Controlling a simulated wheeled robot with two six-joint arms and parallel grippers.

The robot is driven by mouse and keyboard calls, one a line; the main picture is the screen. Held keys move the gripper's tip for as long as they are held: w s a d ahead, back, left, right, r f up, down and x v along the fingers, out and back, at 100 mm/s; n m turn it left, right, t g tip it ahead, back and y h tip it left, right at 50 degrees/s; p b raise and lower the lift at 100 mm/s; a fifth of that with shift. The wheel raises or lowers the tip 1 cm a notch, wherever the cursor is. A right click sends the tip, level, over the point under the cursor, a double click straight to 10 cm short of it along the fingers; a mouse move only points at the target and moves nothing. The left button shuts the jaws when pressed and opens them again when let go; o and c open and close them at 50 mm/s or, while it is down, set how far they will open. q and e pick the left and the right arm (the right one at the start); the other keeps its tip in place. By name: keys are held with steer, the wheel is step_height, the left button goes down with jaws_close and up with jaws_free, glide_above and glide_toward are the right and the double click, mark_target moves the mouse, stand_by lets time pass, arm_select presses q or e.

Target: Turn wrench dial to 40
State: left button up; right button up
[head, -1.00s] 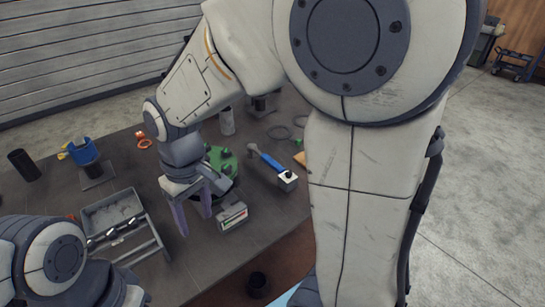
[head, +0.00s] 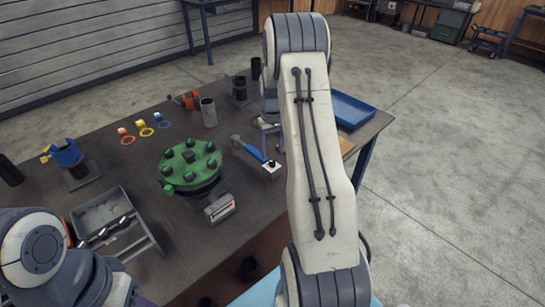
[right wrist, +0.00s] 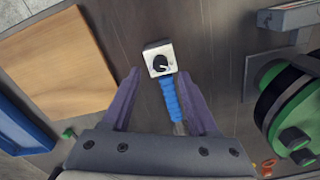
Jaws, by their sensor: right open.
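The wrench (head: 250,150) lies on the table right of the green flange, with a blue grip and a white block at its near end. In the right wrist view its blue handle (right wrist: 170,97) points toward my gripper, and the white block carries a black dial (right wrist: 160,63). The dial's numbers are too small to read. My right gripper (right wrist: 158,75) is open, its purple fingers on either side of the wrench in that view, holding nothing. In the head view my right gripper (head: 270,128) is partly hidden by my arm. My left gripper is out of view.
The green flange (head: 190,165) with several bolts stands left of the wrench, beside a small display box (head: 220,208). A wooden board (right wrist: 58,62) and a blue tray (head: 353,110) lie to the right. A grey bin (head: 100,212) and coloured rings (head: 145,129) are farther left.

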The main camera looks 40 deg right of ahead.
mark_target(272, 161)
steer(key=shift+f+p, duration=0.35)
steer(key=shift+f, duration=1.9)
jaws_close()
